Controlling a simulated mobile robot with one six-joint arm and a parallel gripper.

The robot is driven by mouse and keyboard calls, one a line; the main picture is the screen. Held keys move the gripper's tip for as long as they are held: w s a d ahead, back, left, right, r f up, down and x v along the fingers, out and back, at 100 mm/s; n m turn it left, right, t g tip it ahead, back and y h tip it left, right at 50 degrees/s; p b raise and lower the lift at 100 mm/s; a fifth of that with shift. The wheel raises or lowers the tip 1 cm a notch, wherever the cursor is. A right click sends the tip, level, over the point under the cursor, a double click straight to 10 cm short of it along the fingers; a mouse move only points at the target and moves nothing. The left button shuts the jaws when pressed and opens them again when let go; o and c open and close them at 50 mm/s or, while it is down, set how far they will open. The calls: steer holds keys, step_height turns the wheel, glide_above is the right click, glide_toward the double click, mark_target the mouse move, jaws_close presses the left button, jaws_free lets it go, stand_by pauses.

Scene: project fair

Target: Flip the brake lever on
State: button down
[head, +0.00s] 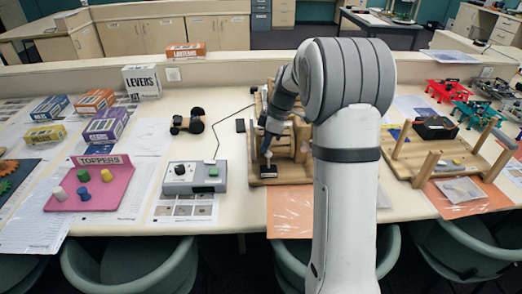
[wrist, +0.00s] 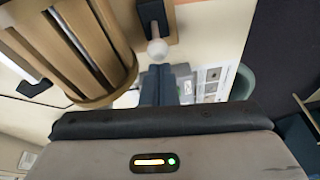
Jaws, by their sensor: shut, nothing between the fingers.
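The brake lever (head: 268,156) is a small black block with a pale knob, on the front part of a wooden frame (head: 297,170) in the head view. In the wrist view its black base (wrist: 150,12) is at the top, and its white ball knob (wrist: 157,48) points toward my gripper. My gripper (head: 266,144) is shut and empty, right at the lever in the head view. In the wrist view my fingertips (wrist: 166,72) are just below the knob; I cannot tell whether they touch it. My arm hides the right part of the wooden frame.
A wooden slatted drum (wrist: 75,48) is close at left in the wrist view. A grey control box (head: 191,178) with a green button stands left of the frame, with a cable behind it. A pink Toppers board (head: 112,186) is farther left; another wooden rig (head: 440,158) is right.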

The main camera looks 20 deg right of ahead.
steer(key=shift+s+d+f+y+b, duration=0.1)
steer(key=shift+d+f+y+b, duration=0.1)
steer(key=shift+d+y+b, duration=0.25)
steer(key=shift+s+d+f+y+b, duration=0.1)
steer(key=shift+d+f+y+b, duration=0.05)
steer(key=shift+d+y+b, duration=0.25)
steer(key=shift+d+r+b, duration=0.1)
steer(key=shift+d+b, duration=0.15)
steer(key=shift+b, duration=0.05)
steer(key=shift+r, duration=0.35)
steer(key=shift+r+p, duration=0.45)
steer(key=shift+r, duration=0.2)
